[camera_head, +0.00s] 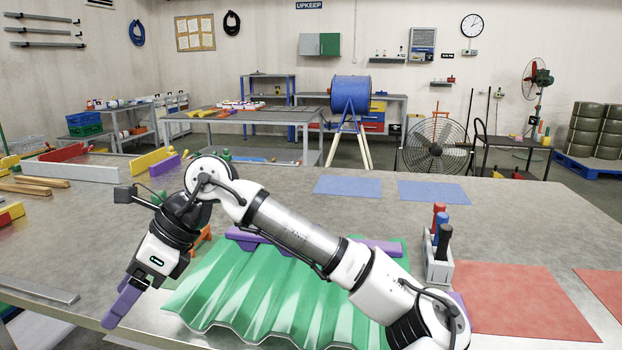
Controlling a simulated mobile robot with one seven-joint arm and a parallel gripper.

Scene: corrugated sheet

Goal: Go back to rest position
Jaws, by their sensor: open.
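My arm reaches in from the lower right across the table. My gripper (121,306) points down at the lower left, near the table's front edge and left of the green corrugated sheet (270,290). Its end shows purple, and the two fingertips overlap from this angle, so the gap between them is hard to see. It is open, and I see no separate object between the fingers. The sheet lies on the grey table (540,215), partly hidden behind my arm. A purple bar (380,247) lies along the sheet's far edge.
A grey holder (438,270) with red, blue and black upright pieces stands right of the sheet. Blue mats (347,186) lie at the back. Wooden bars (38,183) and a metal strip (38,290) lie at left.

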